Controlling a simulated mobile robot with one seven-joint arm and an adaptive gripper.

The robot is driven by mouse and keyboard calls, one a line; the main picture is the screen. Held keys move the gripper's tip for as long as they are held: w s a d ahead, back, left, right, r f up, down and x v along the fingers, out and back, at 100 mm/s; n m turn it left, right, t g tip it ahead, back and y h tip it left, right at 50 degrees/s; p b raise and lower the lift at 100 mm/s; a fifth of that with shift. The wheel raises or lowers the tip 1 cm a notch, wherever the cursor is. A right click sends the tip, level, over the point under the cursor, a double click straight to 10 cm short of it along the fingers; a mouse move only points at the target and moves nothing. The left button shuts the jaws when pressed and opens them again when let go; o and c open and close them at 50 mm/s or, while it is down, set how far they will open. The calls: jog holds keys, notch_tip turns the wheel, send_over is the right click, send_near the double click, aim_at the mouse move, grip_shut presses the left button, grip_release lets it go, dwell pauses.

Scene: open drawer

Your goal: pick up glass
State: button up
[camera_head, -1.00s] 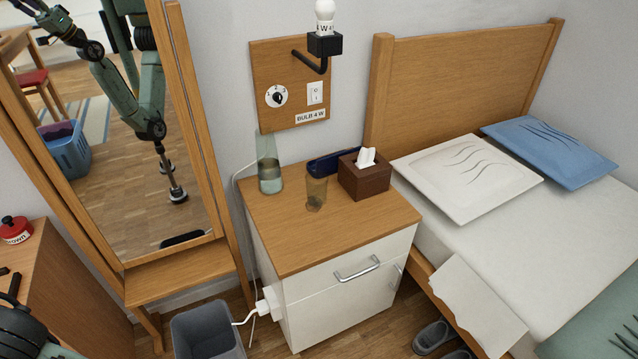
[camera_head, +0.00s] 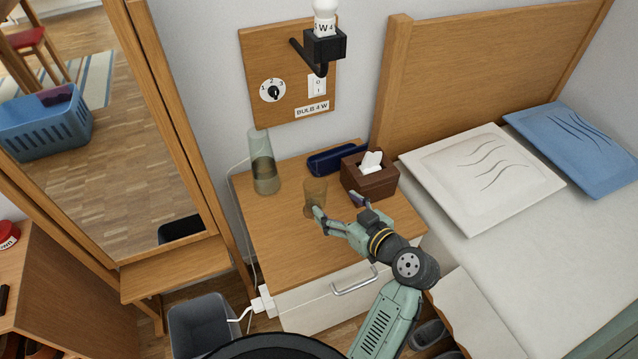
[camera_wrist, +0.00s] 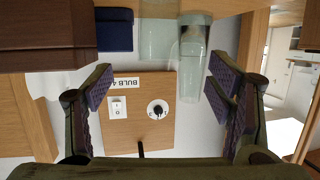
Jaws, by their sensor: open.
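The glass (camera_head: 315,190) is a small, clear, amber-tinted tumbler standing upright on the nightstand top (camera_head: 285,255). My gripper (camera_head: 338,206) is open and empty, low over the nightstand in front of the glass. Its left fingertip overlaps the glass's lower edge in the head view; I cannot tell whether they touch. In the wrist view, which is upside down, the glass (camera_wrist: 159,40) shows ahead, between the spread fingers of my gripper (camera_wrist: 160,88). A taller clear carafe (camera_head: 264,172) stands behind and left of the glass; it also shows in the wrist view (camera_wrist: 192,65).
A brown tissue box (camera_head: 370,178) stands close to the right finger. A dark blue case (camera_head: 335,158) lies behind it. A wooden panel with a bulb (camera_head: 288,78) is on the wall. A mirror (camera_head: 120,110) is left, the bed (camera_head: 510,260) right, a grey bin (camera_head: 205,325) below.

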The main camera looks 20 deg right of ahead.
aim_at(322, 194)
jog(key=shift+w+f, duration=0.15)
jog(key=shift+f, duration=0.05)
jog(key=p+x, duration=0.1)
jog(key=x, duration=0.3)
jog(key=shift+w+a, duration=0.1)
jog(key=shift+w, duration=0.1)
jog(key=p+x, duration=0.2)
jog(key=x, duration=0.3)
jog(key=shift+w+f, duration=0.1)
jog(key=shift+w, duration=0.1)
jog(key=shift+c, duration=0.4)
jog(key=c, duration=1.2)
jog(key=shift+c, duration=0.6)
